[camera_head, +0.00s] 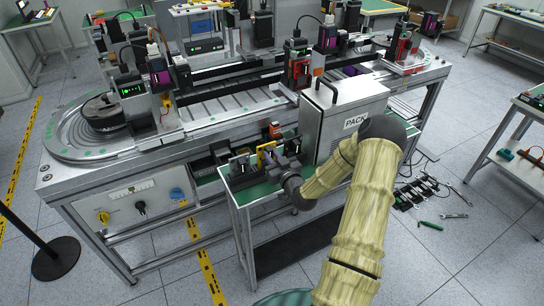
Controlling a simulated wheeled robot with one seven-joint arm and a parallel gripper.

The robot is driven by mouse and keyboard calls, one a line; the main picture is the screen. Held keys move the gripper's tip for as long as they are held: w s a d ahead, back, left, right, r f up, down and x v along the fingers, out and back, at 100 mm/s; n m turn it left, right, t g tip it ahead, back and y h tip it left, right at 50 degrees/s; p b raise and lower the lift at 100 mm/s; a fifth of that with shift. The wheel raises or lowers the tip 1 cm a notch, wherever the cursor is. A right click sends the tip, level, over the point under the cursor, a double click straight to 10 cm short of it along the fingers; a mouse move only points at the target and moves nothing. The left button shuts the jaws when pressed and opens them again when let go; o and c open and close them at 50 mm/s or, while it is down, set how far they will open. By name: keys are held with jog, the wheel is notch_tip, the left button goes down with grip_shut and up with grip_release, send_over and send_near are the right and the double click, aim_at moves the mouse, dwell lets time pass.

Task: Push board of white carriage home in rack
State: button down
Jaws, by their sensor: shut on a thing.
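My gripper (274,160) is low over the small green-topped side table (262,189), in front of the conveyor bench. It looks shut on a small part, which its dark body mostly hides. A yellow upright piece (264,153) stands right at the fingertips; I cannot tell whether it is the held part. A grey and pale upright unit (240,164) stands just left of the gripper on the same table. The white carriage, its board and the rack are too small and too covered here to tell apart surely.
A steel box marked PACK (343,118) stands close right of the gripper. The conveyor bench (190,130) with several stations runs behind. A dial panel (130,201) is at the left. Tools (428,195) lie on the floor at the right. The table's near end is bare.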

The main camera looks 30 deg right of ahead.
jog(key=shift+f, duration=0.25)
jog(key=c, duration=1.3)
grip_release()
jog(key=shift+o, duration=0.2)
jog(key=s+b, duration=0.3)
jog(key=s, duration=1.4)
jog(key=shift+s+d+b, duration=0.2)
jog(key=shift+b, duration=0.15)
